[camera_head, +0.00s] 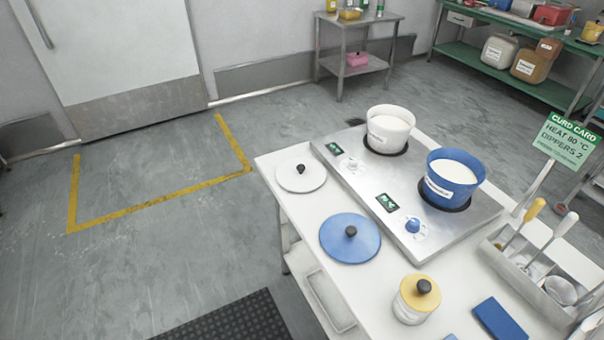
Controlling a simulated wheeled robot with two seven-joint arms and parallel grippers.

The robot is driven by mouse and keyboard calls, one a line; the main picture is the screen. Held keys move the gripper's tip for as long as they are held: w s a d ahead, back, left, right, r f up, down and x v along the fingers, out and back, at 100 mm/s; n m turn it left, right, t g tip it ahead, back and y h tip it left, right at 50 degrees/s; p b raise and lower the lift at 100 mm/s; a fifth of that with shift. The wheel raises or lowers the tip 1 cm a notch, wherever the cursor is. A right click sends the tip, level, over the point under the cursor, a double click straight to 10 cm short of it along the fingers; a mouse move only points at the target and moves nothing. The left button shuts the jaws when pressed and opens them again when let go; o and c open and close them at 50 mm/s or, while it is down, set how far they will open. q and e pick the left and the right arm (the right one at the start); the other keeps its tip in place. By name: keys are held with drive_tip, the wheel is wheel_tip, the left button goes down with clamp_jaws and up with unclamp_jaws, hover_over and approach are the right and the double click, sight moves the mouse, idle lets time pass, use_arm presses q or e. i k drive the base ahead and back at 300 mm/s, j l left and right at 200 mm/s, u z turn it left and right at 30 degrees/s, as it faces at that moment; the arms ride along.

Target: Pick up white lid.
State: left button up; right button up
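The white lid (303,177) lies flat on the far left corner of the white table (266,160), with its black knob up. A blue lid (350,240) with a black knob lies nearer, to its right. The white lid is clear of other objects and fully visible. Neither of my grippers is in the head view.
A steel two-plate cooker (340,180) carries a white pot (390,130) and a blue pot (453,180), both holding white contents. A yellow-lidded jar (416,300), blue block (500,320) and utensil tray (530,268) stand nearer right. Floor left of the table is open.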

sight(297, 175)
drive_tip(key=z, duration=0.75)
drive_tip(key=i+j+z, duration=0.1)
drive_tip(key=j+z, duration=0.3)
drive_tip(key=i+j+z, duration=0.1)
drive_tip(key=j+z, duration=1.1)
drive_tip(key=k+l, duration=0.05)
